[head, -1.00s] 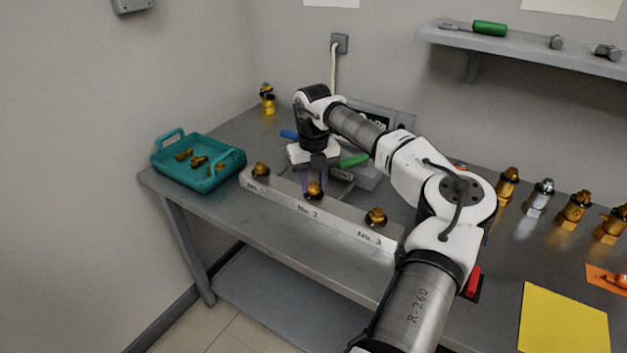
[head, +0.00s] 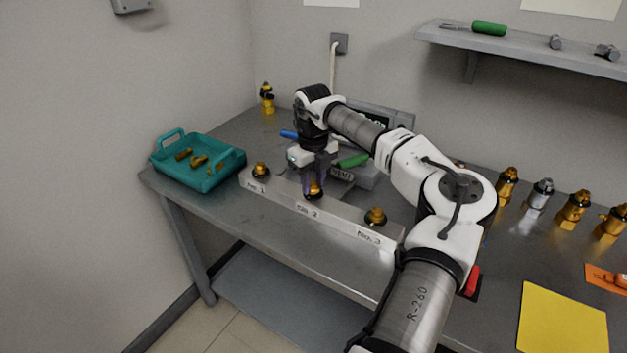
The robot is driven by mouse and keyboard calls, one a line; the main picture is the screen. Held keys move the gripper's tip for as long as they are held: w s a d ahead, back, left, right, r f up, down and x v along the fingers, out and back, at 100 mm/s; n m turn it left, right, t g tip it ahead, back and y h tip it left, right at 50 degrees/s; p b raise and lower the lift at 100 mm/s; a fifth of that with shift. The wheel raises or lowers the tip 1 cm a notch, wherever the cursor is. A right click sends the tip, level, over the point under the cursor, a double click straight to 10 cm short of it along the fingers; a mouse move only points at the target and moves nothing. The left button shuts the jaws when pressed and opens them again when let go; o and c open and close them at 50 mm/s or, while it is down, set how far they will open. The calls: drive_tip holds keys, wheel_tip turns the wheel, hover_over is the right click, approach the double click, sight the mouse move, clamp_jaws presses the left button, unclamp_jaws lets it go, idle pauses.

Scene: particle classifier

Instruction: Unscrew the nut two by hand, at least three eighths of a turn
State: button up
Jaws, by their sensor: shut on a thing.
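A long grey block (head: 341,222) on the table carries three brass nuts over the labels No. 1, No. 2 and No. 3. Nut two (head: 314,190) sits at the middle station, above the No. 2 label. My gripper (head: 314,186) points straight down over it, and its purple-tinted fingers are shut on the nut from both sides. The fingers hide part of the nut. Nut one (head: 260,170) is to the left and nut three (head: 375,217) to the right, both apart from the gripper.
A teal tray (head: 222,178) with several brass parts stands at the left. A green-handled tool (head: 353,160) and a grey device lie behind the gripper. Several brass and silver fittings (head: 540,198) line the right. A yellow sheet (head: 563,318) lies front right.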

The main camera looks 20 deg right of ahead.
sight(313, 183)
drive_tip(key=shift+s+f, duration=0.1)
drive_tip(key=shift+f, duration=0.2)
drive_tip(key=o, duration=1)
drive_tip(key=shift+r, duration=0.15)
wheel_tip(313, 183, up, 14)
drive_tip(key=shift+f+b, duration=0.1)
drive_tip(key=shift+b, duration=0.8)
